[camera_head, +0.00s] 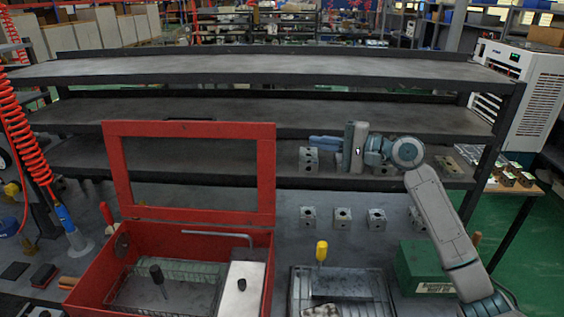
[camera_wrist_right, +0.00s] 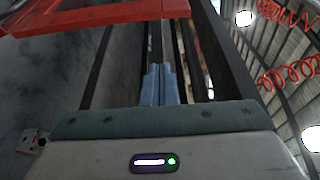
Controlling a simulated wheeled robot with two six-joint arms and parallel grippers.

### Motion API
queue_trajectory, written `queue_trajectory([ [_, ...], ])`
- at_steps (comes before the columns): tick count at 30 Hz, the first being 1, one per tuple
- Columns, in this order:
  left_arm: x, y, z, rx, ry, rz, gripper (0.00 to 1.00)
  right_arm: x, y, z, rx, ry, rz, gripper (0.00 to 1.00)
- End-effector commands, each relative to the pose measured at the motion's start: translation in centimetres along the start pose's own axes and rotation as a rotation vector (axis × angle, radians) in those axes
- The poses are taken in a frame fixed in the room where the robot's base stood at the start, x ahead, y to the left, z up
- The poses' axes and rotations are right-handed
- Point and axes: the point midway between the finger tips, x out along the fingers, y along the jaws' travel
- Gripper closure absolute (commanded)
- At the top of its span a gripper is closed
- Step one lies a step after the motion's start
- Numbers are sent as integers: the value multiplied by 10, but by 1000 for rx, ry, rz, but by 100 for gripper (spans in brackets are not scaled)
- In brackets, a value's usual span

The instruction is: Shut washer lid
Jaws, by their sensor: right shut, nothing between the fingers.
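The red washer (camera_head: 180,230) stands at the left front of the table, open at the top. Its lid (camera_head: 265,175), a red frame around a large opening, stands upright along the washer's back edge. My right gripper (camera_head: 312,139) is shut and empty, to the right of the lid in the picture and pointing left towards its right edge; a gap shows between them. In the right wrist view the closed fingers (camera_wrist_right: 160,75) point up towards the red lid frame (camera_wrist_right: 100,14). My left gripper is not in view.
Inside the washer are a wire basket (camera_head: 185,268) and a bent metal pipe (camera_head: 218,233). Metal valve blocks (camera_head: 342,217) stand right of it. Shelves (camera_head: 290,105) span the back.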

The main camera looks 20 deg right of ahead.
Motion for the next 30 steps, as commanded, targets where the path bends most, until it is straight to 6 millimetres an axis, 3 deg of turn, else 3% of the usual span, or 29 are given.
queue_trajectory([
  [3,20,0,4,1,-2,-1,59,1,20,-3,0,0,0,100],
  [9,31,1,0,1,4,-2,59,2,31,-5,0,0,0,100],
  [17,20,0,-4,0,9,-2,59,21,28,-5,2,-1,-2,100],
  [30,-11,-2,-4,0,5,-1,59,94,26,-4,5,-3,-2,100],
])
